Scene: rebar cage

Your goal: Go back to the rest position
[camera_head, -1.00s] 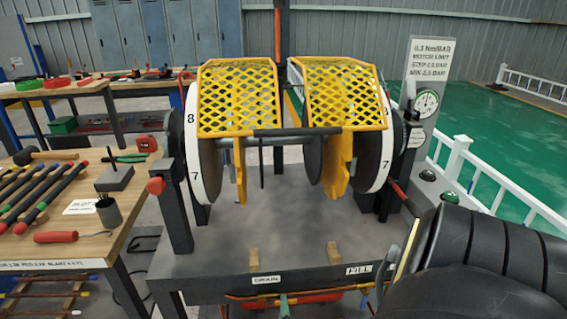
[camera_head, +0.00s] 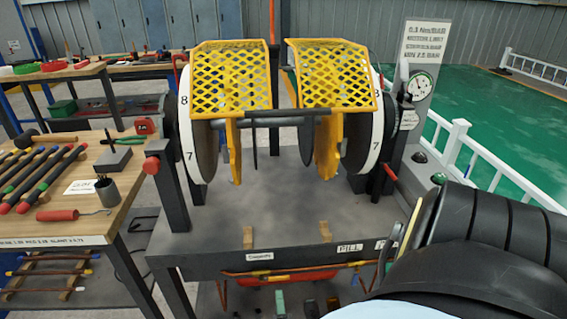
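My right arm, black and ribbed, fills the lower right corner of the head view. At its left end a pale strip and a grey, finger-like part mark my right gripper (camera_head: 397,248). It is seen edge-on and mostly hidden, so whether it is open or shut does not show. It appears in front of the right end of the dark machine bench (camera_head: 290,205); the gap between them cannot be told. I see nothing held in it. My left gripper and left arm are out of view.
Two yellow mesh guards (camera_head: 230,78) sit over the bench's numbered wheels (camera_head: 189,130). A gauge panel (camera_head: 418,85) stands at its right. A wooden tool table (camera_head: 75,215) is at the left. A white fence (camera_head: 455,145) borders green floor at the right.

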